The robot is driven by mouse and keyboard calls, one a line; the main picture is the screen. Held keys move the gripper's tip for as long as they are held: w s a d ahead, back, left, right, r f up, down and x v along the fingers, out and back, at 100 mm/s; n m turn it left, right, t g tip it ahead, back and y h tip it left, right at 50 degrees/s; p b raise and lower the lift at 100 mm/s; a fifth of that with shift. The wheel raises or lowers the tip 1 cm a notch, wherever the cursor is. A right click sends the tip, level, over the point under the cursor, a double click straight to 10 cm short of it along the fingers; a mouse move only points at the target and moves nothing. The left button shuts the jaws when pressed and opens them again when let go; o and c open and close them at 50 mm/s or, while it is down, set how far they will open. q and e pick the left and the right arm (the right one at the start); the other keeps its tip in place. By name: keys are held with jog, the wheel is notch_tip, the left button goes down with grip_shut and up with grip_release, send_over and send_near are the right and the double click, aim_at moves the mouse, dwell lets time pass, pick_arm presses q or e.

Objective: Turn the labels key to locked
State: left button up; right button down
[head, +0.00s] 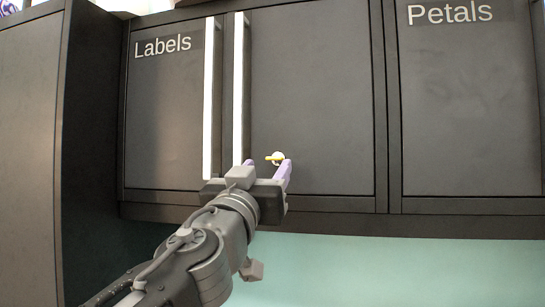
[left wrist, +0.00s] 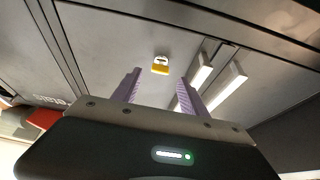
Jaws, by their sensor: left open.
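The labels cabinet (head: 172,110) is dark grey, with the word "Labels" on its left door and two long white handles (head: 238,90) side by side. A small key with a yellow bow (head: 275,158) sits in a pale lock low on the right-hand door. In the left wrist view the key (left wrist: 160,68) shows as a yellow piece under a white round. My left gripper (head: 268,168) is open, its purple fingers just below and around the key's place in the picture. In the left wrist view the key lies beyond the fingertips, between them and apart from them. My right gripper is not in view.
The "Petals" cabinet (head: 465,110) adjoins on the right. A dark cabinet side (head: 85,120) stands at the left. The handles (left wrist: 225,85) lie close to one finger in the left wrist view. The teal wall (head: 400,265) below the cabinets is clear.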

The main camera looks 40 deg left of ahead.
aim_at(273, 159)
pick_arm(q)
jog(key=p+x, duration=0.1)
jog(key=x, duration=0.3)
jog(key=shift+w+a+r, duration=0.15)
jog(key=shift+w, duration=0.2)
jog(key=shift+c, duration=0.2)
grip_shut()
dwell(0.9)
